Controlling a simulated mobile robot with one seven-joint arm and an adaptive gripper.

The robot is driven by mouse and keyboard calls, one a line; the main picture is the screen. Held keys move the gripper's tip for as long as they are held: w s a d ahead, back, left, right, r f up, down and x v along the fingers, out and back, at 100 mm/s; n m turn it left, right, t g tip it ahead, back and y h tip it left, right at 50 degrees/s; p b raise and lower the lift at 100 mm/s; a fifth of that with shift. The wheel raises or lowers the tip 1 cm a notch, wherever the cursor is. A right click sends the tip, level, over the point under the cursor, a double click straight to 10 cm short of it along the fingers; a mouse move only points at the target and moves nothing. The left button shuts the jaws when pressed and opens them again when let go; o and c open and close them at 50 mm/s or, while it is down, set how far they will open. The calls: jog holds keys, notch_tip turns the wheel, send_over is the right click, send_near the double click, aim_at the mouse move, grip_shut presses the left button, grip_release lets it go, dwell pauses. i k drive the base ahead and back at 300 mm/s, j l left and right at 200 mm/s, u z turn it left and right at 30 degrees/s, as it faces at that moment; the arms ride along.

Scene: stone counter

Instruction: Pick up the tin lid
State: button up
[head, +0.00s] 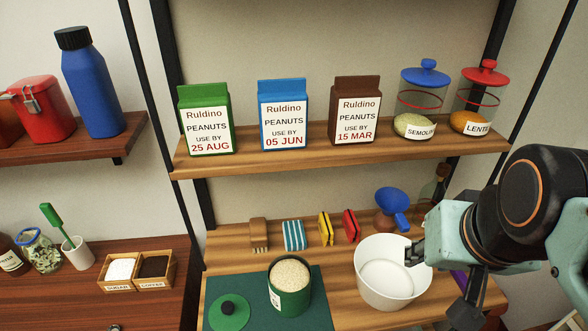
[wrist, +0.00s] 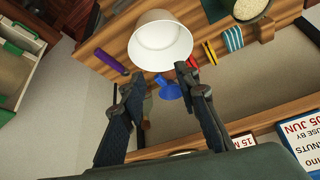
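The tin lid is a round green disc with a dark knob (head: 229,311), lying on a dark green mat (head: 318,285) at the bottom of the head view. The green tin (head: 290,303) stands uncovered to its right, full of pale grain. In the wrist view the tin's grain-filled top (wrist: 250,8) shows at the upper right edge; the lid is not seen there. My gripper (wrist: 158,77) is open and empty, its fingers wide apart. In the head view it is at the right, by the white bowl and well away from the lid.
A white bowl (head: 393,288) stands between the tin and my gripper. A shelf (head: 300,158) with cartons and jars overhangs the back. A sugar and coffee box (head: 136,270) stands left, across a gap.

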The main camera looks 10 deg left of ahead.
aim_at(229, 311)
jog(key=k+u, duration=0.1)
jog(key=u, duration=1.55)
